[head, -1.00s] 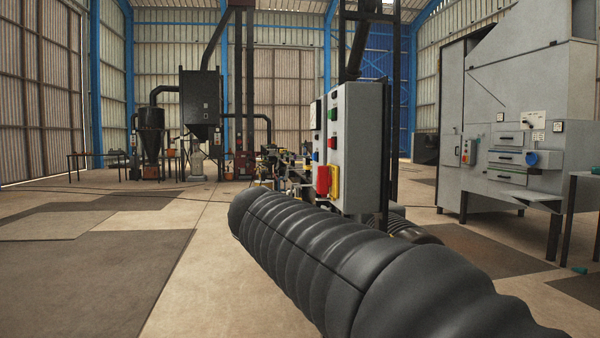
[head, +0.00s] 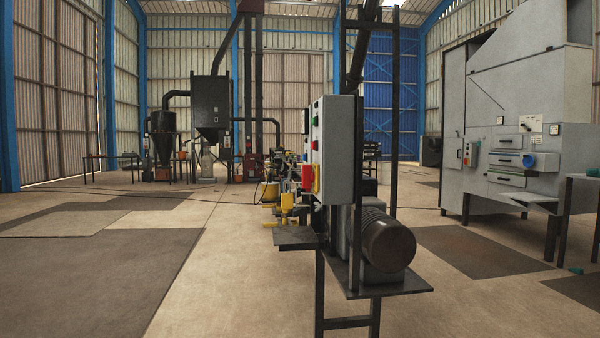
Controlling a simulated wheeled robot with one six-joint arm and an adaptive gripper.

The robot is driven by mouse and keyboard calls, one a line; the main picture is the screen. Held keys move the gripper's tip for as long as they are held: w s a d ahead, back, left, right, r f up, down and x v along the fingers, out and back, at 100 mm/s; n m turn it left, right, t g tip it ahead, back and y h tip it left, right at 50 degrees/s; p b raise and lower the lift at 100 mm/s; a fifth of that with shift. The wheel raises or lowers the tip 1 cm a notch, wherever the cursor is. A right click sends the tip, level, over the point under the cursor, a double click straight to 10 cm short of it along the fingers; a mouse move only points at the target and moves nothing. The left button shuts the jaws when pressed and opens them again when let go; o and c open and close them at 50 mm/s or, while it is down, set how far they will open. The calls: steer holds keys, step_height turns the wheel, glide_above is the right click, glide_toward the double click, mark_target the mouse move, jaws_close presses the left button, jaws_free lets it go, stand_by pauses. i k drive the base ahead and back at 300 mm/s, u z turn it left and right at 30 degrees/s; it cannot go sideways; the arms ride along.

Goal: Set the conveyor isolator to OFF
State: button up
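A grey control box (head: 342,150) stands on a dark frame just right of centre, seen at a steep angle. Its narrow-looking left face carries a red rotary handle (head: 307,177) on a yellow plate (head: 316,178), with green and red buttons above. This looks like an isolator switch, but no label is readable, and I cannot tell whether it belongs to the conveyor. The handle's setting is too small and oblique to tell. My gripper is not in view.
A motor (head: 388,243) sits on a dark shelf (head: 385,284) below the box, jutting toward me. A large grey cabinet machine (head: 535,110) with its own control panel (head: 470,154) stands at right. A dark hopper (head: 211,102) stands at back left. Open floor (head: 215,270) lies left of the frame.

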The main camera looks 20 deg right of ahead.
mark_target(308, 175)
steer(key=u, duration=1.15)
steer(key=i, duration=0.95)
steer(key=z, duration=2.35)
